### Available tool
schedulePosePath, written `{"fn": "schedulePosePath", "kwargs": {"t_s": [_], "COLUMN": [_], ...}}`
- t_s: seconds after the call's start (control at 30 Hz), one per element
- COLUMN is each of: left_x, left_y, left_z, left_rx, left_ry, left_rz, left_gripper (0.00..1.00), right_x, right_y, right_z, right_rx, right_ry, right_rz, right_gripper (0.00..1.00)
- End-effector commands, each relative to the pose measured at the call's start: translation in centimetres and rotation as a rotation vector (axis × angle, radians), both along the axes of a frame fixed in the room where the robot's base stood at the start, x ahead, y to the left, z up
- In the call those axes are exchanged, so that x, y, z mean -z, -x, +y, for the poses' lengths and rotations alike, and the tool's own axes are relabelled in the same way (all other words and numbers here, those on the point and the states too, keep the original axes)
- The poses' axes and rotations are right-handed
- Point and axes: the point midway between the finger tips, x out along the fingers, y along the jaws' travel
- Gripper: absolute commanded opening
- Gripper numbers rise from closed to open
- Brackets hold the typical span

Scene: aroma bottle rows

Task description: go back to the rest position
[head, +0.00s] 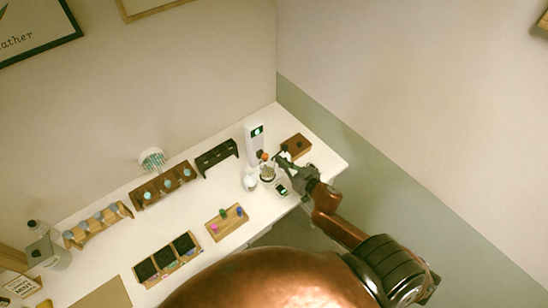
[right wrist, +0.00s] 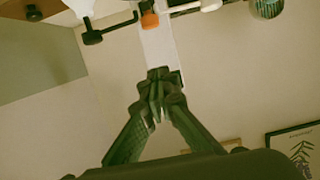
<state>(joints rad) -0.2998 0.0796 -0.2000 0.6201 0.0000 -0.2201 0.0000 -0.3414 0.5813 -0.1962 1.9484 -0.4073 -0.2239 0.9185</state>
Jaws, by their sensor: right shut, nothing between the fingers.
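My right gripper (head: 281,157) is over the right end of the white table (head: 310,158), close to a tall white box (head: 255,135) and a small orange-topped item (head: 265,156). In the right wrist view its fingers (right wrist: 161,76) are together with nothing between them. Behind them are the white box (right wrist: 158,45) and the orange top (right wrist: 150,20). I cannot tell whether the gripper touches anything. My left gripper is in neither view.
A brown box (head: 298,143), a jar of sticks (head: 267,174), a white round bottle (head: 250,183) and a small dark device (head: 282,189) stand near the right gripper. Bottle racks (head: 148,198) line the back. A pegboard (head: 226,225) and dark three-part tray (head: 167,262) lie in front.

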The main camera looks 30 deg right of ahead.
Motion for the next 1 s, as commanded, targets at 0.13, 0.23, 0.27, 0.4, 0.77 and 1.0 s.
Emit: {"fn": "schedulePosePath", "kwargs": {"t_s": [0.13,0.23,0.27,0.4,0.77,1.0], "left_x": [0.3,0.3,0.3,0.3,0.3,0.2], "left_y": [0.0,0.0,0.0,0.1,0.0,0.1], "left_z": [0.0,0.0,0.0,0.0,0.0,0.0], "left_rx": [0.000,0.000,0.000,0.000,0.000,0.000], "left_ry": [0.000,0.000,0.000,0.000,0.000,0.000], "left_rz": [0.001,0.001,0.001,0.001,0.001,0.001], "left_gripper": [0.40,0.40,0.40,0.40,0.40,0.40], "right_x": [-0.3,-0.4,-0.4,-0.4,4.5,8.5], "right_y": [1.0,1.2,1.2,1.2,8.0,16.3], "right_z": [-0.1,-0.1,-0.1,-0.1,-2.6,-1.1], "right_rx": [-0.001,-0.001,-0.001,0.001,0.253,0.275], "right_ry": [0.000,0.001,0.001,0.001,0.072,0.111], "right_rz": [0.000,-0.001,-0.001,0.000,0.309,0.644], "right_gripper": [0.00,0.00,0.00,0.00,0.00,0.00]}}
